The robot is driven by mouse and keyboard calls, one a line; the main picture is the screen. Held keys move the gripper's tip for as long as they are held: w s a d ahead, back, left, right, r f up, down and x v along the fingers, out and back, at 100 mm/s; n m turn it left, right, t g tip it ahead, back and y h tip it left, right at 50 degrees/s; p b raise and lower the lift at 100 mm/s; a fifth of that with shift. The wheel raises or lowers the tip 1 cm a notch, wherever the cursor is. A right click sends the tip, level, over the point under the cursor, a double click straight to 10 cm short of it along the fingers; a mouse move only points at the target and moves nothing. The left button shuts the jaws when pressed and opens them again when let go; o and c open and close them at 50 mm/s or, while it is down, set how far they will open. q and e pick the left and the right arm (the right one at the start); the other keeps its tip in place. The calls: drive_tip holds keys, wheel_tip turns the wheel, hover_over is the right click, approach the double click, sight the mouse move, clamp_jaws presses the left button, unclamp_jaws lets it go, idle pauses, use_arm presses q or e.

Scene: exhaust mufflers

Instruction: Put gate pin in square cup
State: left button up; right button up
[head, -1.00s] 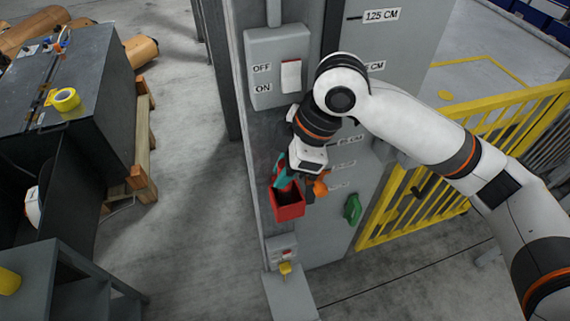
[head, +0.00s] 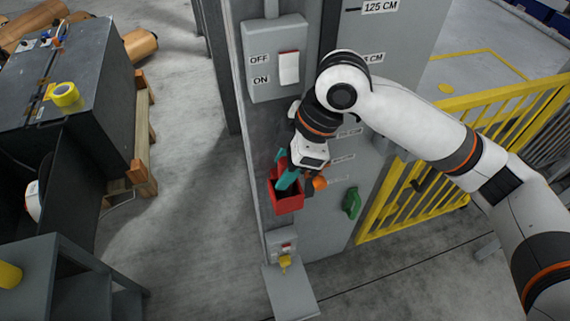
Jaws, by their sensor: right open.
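A red square cup (head: 286,204) is fixed to the grey column, low on its left part. A teal piece (head: 289,179) stands tilted at the cup's mouth, its lower end hidden by the cup's rim. Some red shows just above it. I cannot tell for sure whether the teal piece is the gate pin. My right gripper (head: 292,174) is open, pointing down, right over the cup and close to the teal piece. Its fingertips are small and partly hidden. I cannot tell whether they touch the piece. My left gripper is out of view.
A switch box (head: 277,60) is above on the column (head: 330,225). An orange knob (head: 320,183) and a green handle (head: 352,203) sit right of the cup. A yellow gate (head: 420,190) stands at right. A small box with a yellow part (head: 285,262) is below.

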drive_tip(key=d+b, duration=0.2)
drive_tip(key=d, duration=1)
drive_tip(key=shift+w+d+r, duration=0.2)
drive_tip(key=shift+w+r, duration=0.15)
drive_tip(key=shift+r, duration=0.05)
